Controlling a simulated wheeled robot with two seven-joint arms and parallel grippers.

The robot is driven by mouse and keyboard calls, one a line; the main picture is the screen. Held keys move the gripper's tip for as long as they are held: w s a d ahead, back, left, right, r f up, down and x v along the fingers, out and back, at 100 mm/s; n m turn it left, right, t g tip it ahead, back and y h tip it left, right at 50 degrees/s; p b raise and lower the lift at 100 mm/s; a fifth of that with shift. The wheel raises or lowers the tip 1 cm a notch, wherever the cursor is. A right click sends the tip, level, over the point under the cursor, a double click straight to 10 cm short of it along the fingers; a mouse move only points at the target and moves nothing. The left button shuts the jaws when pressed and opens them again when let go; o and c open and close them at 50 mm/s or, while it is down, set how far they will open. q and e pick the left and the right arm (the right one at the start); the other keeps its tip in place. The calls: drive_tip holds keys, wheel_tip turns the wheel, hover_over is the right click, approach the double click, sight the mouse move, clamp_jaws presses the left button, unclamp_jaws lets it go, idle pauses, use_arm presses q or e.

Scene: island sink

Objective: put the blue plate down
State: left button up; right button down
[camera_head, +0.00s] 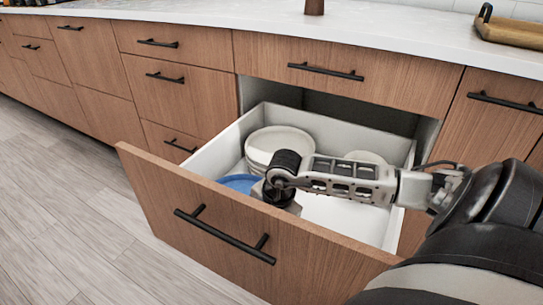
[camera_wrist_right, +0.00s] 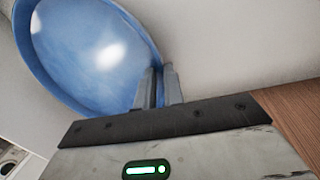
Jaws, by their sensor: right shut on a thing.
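The blue plate (camera_head: 240,182) is inside the open drawer, near its left front corner. My right arm reaches over the drawer from the right, and its wrist hides part of the plate in the head view. In the right wrist view, the fingers of my right gripper (camera_wrist_right: 159,88) are shut on the rim of the blue plate (camera_wrist_right: 85,50). Whether the plate touches the drawer floor is hidden. My left gripper is not in view.
The open drawer (camera_head: 190,205) has a wooden front with a black handle (camera_head: 225,237). A stack of white plates (camera_head: 275,143) stands behind the blue plate. Another pale dish (camera_head: 366,158) lies farther right, partly behind my arm. The drawer floor (camera_head: 345,215) is bare at the right front.

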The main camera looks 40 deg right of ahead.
wheel_tip(320, 180, down, 3)
drive_tip(key=shift+f+b, duration=0.15)
drive_tip(key=shift+b, duration=0.35)
drive_tip(key=shift+f, duration=0.35)
drive_tip(key=c, duration=1.5)
unclamp_jaws()
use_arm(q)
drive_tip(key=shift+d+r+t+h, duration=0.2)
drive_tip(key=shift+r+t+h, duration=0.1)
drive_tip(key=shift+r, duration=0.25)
use_arm(e)
drive_tip(key=shift+r, duration=0.1)
